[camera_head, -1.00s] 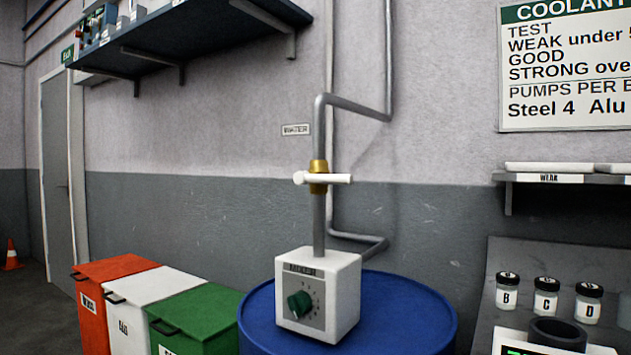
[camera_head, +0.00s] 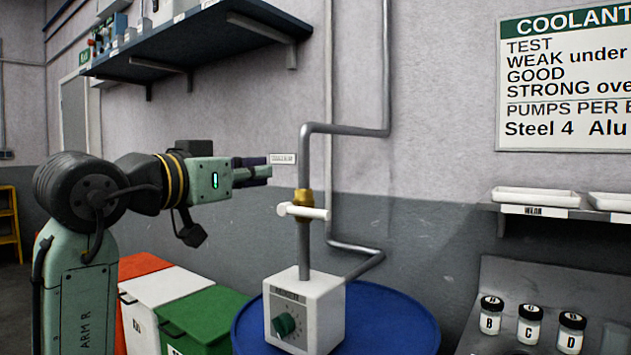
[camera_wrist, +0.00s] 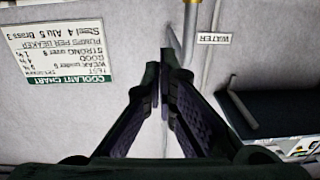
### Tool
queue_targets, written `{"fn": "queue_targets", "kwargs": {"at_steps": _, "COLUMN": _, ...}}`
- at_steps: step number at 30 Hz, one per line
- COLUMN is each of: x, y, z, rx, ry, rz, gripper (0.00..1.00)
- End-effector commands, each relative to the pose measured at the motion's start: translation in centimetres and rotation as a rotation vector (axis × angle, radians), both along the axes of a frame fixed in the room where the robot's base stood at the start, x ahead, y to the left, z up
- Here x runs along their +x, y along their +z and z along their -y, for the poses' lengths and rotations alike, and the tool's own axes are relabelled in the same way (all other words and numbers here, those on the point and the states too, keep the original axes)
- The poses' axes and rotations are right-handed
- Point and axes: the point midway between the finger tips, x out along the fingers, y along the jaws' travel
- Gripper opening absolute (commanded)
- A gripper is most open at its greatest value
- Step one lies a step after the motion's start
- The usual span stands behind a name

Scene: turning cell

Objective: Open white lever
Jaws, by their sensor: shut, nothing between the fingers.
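The white lever (camera_head: 303,211) sits crosswise on a brass valve (camera_head: 304,196) on a grey vertical pipe above the white dial box. My gripper (camera_head: 268,172) is to the left of the valve and a little higher, apart from the lever. It points right, with its fingers shut and empty. In the wrist view my gripper (camera_wrist: 165,68) shows its two dark fingers close together, with the grey pipe beyond them. I cannot make out the lever in the wrist view.
The white dial box (camera_head: 305,312) stands on a blue drum (camera_head: 390,325). A blue wall shelf (camera_head: 190,48) hangs above my arm. Red, white and green bins (camera_head: 202,315) stand below it. A small WATER sign (camera_head: 283,158) is on the wall near the fingertips.

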Motion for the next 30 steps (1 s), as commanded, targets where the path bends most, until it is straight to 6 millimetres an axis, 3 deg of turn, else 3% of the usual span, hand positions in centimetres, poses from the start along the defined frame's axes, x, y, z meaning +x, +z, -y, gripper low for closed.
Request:
{"fn": "queue_targets", "kwargs": {"at_steps": 8, "x": 1.3, "y": -0.4, "z": 2.2, "rx": 0.032, "ry": -0.040, "rz": -0.056, "gripper": 0.00}}
{"fn": "queue_targets", "kwargs": {"at_steps": 20, "x": 8.0, "y": -0.7, "z": 7.1, "rx": 0.030, "ry": -0.039, "rz": -0.053, "gripper": 0.00}}
{"fn": "queue_targets", "kwargs": {"at_steps": 24, "x": 8.3, "y": -3.2, "z": 7.1, "rx": 0.029, "ry": -0.036, "rz": -0.053, "gripper": 0.00}}
{"fn": "queue_targets", "kwargs": {"at_steps": 30, "x": 8.5, "y": -4.7, "z": 7.4, "rx": 0.029, "ry": -0.038, "rz": -0.050, "gripper": 0.00}}
